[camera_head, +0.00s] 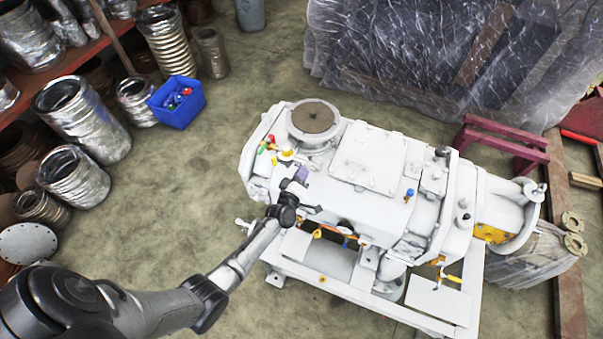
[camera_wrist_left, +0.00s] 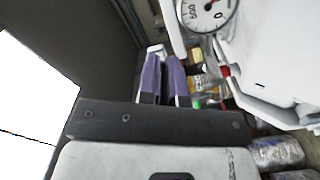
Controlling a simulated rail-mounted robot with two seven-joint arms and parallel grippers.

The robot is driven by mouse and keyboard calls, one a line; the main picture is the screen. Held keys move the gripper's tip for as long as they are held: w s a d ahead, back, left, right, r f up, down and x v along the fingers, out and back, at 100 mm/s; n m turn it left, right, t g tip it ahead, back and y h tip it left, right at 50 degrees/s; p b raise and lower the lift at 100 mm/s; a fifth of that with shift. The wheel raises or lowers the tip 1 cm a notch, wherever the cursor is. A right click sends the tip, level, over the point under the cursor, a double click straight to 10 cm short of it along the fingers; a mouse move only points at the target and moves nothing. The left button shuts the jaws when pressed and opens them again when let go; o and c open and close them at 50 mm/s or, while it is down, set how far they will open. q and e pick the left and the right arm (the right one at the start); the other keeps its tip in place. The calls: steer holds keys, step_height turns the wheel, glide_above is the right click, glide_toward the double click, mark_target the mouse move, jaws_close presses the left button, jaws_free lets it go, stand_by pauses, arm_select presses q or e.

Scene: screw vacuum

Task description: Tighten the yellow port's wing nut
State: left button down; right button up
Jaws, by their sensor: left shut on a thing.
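The yellow port (camera_head: 286,153) is on the top left of the white vacuum pump (camera_head: 365,160), beside the round brown-topped inlet. My left gripper (camera_head: 296,174) is right at the port, with its purple fingers next to the yellow part. In the left wrist view the two purple fingers (camera_wrist_left: 165,75) stand close together, shut on the wing nut. The wing nut itself is mostly hidden by the fingers. A yellow piece (camera_wrist_left: 197,82) shows just right of the fingers there. My right gripper is in neither view.
Red and green handles (camera_head: 268,145) sit close left of the port. A blue bin (camera_head: 177,102) with small coloured parts stands on the floor at the left. A pressure gauge (camera_wrist_left: 206,12) is near the fingers in the wrist view. Shelves with metal ducts line the left.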

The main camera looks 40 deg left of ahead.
arm_select(q)
steer(key=c, duration=1.3)
jaws_free()
steer(key=shift+s, duration=0.1)
steer(key=v, duration=1.3)
steer(key=shift+s+d+b, duration=0.15)
steer(key=shift+s+b, duration=0.15)
steer(key=shift+s, duration=0.05)
